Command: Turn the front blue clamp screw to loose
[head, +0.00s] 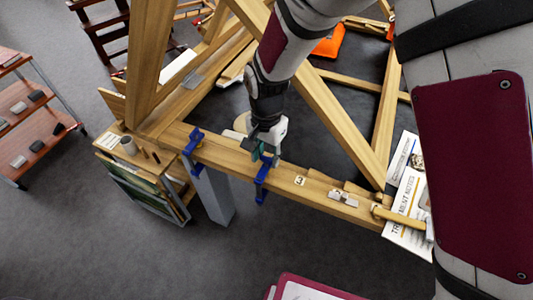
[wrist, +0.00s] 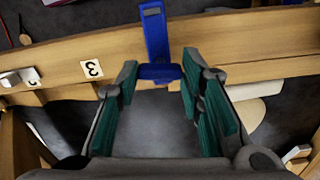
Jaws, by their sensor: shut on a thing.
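A blue clamp (head: 263,180) grips the long wooden beam (head: 320,188) near the middle of the head view. It also shows in the wrist view (wrist: 155,32), upright against the beam. My gripper (head: 265,156) reaches down over this clamp. In the wrist view its green-padded fingers (wrist: 160,82) stand on either side of the clamp's short blue cross-piece (wrist: 160,71), which looks like the screw handle, and are shut on it. The screw's thread is hidden. A second blue clamp (head: 193,141) sits further left on the beam, apart from my gripper.
Number tags and small metal plates (head: 343,198) lie on the beam to the right. A diagonal timber (head: 335,120) rises behind my gripper. A wooden cart (head: 150,160) stands at left, and printed sheets (head: 408,205) lie at right. The floor in front is mostly clear.

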